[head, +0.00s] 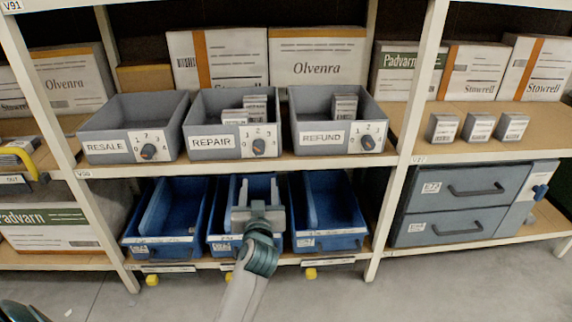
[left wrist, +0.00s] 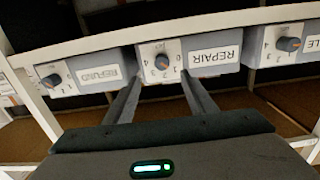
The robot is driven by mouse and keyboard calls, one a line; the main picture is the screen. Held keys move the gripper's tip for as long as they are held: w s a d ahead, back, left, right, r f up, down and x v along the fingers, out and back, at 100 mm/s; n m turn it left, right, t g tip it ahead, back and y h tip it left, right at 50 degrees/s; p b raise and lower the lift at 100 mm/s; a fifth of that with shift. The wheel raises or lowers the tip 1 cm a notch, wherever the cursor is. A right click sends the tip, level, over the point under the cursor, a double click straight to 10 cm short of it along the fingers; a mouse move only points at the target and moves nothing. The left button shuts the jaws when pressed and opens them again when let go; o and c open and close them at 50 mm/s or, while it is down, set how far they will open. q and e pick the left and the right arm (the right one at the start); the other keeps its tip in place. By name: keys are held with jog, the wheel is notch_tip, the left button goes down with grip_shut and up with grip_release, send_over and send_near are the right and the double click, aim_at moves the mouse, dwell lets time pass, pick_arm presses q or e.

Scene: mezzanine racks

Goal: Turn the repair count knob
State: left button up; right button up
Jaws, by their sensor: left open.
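The repair count knob (head: 258,146) is a dark knob with an orange mark on a white numbered dial. It is on the front of the grey REPAIR bin (head: 212,156), on the middle shelf. In the left wrist view the knob (left wrist: 162,62) appears upside down, beyond and between the two fingers. I cannot tell for sure which number it points at. My left gripper (head: 258,192) is open and empty, below the REPAIR bin and in front of the lower blue bins. A visible gap separates the fingertips from the knob.
Similar knobbed bins flank it: RESALE (head: 105,150) at left and REFUND (head: 318,140) at right. Small boxes lie in the REPAIR and REFUND bins. Blue bins (head: 330,242) fill the shelf below. White rack posts (head: 405,150) stand at both sides.

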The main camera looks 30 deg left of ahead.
aim_at(259, 151)
pick_arm(q)
jog(key=shift+s+r, duration=0.1)
jog(key=shift+r, duration=0.4)
pick_arm(e)
jog(key=shift+d+r, duration=0.1)
jog(key=shift+r, duration=0.1)
pick_arm(q)
jog(key=shift+a, duration=0.1)
jog(key=p+x, duration=0.1)
jog(key=x, duration=1.5)
jog(key=shift+w+a, duration=0.1)
jog(key=shift+w, duration=0.1)
jog(key=shift+w+a, duration=0.2)
jog(key=shift+w, duration=0.2)
pick_arm(e)
jog(key=f, duration=0.2)
jog(key=shift+s+d+f, duration=0.15)
jog(key=shift+s+f, duration=0.15)
jog(key=shift+f, duration=0.05)
pick_arm(q)
jog(key=shift+c, duration=0.2)
jog(key=c, duration=1)
